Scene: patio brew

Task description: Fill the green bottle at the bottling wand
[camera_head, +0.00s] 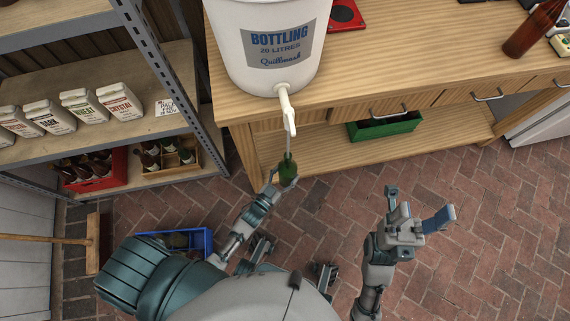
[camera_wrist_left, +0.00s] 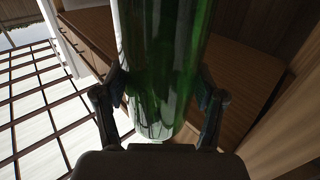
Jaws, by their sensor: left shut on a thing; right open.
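The green bottle (camera_head: 288,170) is upright under the bottling wand (camera_head: 289,139), with the wand reaching down to its neck. Whether the wand's tip is inside the bottle is hard to tell at this size. The wand hangs from the white tap (camera_head: 286,103) of the bottling bucket (camera_head: 262,75). My left gripper (camera_head: 283,184) is shut on the bottle; in the left wrist view its fingers sit on both sides of the green glass (camera_wrist_left: 165,65). The liquid level inside is unclear. My right gripper (camera_head: 418,217) is open and empty above the brick floor, right of the bottle.
The wooden bench (camera_head: 360,75) holds the bucket, a red scale (camera_head: 344,14) and a brown bottle (camera_head: 534,30). A green box (camera_head: 384,127) sits on its lower shelf. Left stands a shelf with packets and a red crate (camera_head: 95,172). A blue crate (camera_head: 204,240) and broom (camera_head: 92,243) are on the floor.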

